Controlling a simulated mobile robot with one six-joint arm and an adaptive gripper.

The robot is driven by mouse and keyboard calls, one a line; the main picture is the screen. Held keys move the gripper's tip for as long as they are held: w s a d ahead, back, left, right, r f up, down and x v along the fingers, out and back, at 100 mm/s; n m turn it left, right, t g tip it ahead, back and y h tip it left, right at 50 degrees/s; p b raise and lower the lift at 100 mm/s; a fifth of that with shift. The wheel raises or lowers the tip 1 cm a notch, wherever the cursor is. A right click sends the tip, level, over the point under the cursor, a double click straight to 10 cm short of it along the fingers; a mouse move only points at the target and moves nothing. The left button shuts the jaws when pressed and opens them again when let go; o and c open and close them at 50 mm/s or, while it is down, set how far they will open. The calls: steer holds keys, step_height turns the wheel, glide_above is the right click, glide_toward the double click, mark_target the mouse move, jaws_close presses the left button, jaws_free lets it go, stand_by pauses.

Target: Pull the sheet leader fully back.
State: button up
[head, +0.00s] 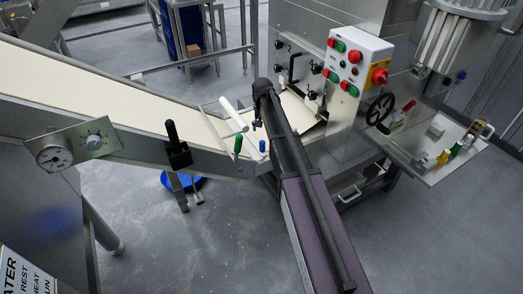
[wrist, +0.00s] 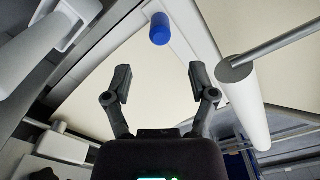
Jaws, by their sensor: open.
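The cream pasta sheet (head: 120,88) lies along the sloped conveyor and runs down towards the machine on the right. A pale cream stretch (head: 300,110) also shows at the machine's inlet, beyond my arm. Where the sheet's leading edge lies I cannot tell, as my arm covers part of this area. My gripper (head: 258,122) is over the conveyor's lower end. In the wrist view my gripper (wrist: 160,82) is open and empty, with a pale cream surface (wrist: 158,110) behind its fingers. Whether they touch it is unclear.
A white roller (head: 233,114) stands beside my gripper; it also shows in the wrist view (wrist: 245,105). A green handle (head: 238,145) and a blue-tipped part (head: 262,146) are close by. A control box (head: 352,62) and a black handwheel (head: 379,109) are to the right.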

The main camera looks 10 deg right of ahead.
mark_target(262, 146)
steer(key=shift+f+b, duration=4.95)
steer(key=shift+f, duration=0.25)
jaws_close()
